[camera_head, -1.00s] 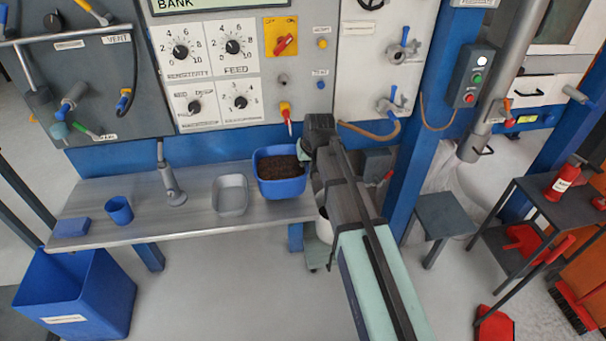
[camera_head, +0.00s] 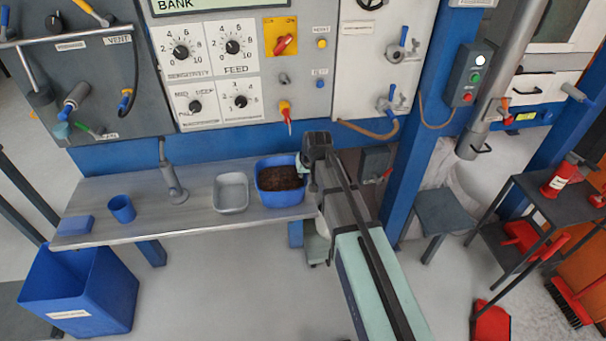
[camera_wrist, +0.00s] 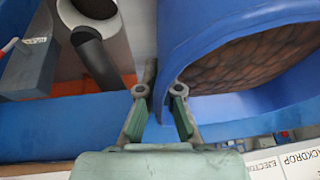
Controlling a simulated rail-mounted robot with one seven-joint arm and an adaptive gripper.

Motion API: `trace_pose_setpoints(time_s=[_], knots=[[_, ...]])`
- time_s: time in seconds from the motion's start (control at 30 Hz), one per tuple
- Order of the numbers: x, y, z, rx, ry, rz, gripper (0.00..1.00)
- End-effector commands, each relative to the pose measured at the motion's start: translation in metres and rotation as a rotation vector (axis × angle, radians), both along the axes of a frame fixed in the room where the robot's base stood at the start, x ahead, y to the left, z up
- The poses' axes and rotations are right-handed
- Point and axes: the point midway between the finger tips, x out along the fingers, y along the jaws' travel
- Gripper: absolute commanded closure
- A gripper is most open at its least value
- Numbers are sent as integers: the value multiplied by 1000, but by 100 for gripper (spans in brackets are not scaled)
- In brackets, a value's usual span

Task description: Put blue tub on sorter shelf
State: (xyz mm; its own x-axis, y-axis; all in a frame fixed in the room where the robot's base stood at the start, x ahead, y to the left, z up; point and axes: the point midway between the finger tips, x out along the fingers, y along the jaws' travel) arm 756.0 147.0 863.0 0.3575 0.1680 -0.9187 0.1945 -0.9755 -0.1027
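The blue tub (camera_head: 283,199) sits upright at the right end of the grey metal shelf (camera_head: 205,222), with dark brown material inside. In the wrist view the tub (camera_wrist: 185,45) fills the upper right, its curved wall coming down between my two fingers. My gripper (camera_wrist: 160,90) is open, its green-padded fingers on either side of that wall, with gaps visible beside it. In the head view my gripper (camera_head: 304,168) is at the tub's right rim, its fingers partly hidden by my wrist.
A grey tray (camera_head: 231,192) stands just left of the tub. A blue cup (camera_head: 122,209), a blue block (camera_head: 75,226) and a metal post (camera_head: 174,186) are further left. The control panel (camera_head: 240,70) rises behind; a blue column (camera_head: 408,150) stands right of my arm.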

Motion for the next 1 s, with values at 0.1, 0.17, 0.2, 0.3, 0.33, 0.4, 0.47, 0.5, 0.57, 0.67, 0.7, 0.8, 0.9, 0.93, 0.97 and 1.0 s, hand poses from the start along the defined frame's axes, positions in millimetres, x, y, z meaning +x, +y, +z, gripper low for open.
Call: trace_pose_setpoints(time_s=[0.1,0.17,0.2,0.3,0.33,0.4,0.47,0.5,0.57,0.67,0.7,0.8,0.9,0.93,0.97,1.0], knots=[[0,0,-1,1,-1,-1,100],[0,0,-3,1,-1,-1,100],[0,0,-4,0,1,0,94],[0,0,-3,0,1,0,69],[0,0,-3,0,1,0,69],[0,0,-3,0,1,0,69],[0,0,-3,0,1,0,69],[0,0,-3,0,1,0,69],[0,0,-3,0,1,0,69],[0,0,1,0,0,0,69],[-1,0,2,0,0,0,69],[-4,-2,9,0,-1,0,69],[-9,-4,21,1,-3,0,69],[-11,-5,25,0,-2,0,69],[-13,-6,29,0,-2,0,69],[-15,-7,36,1,-3,0,69]])
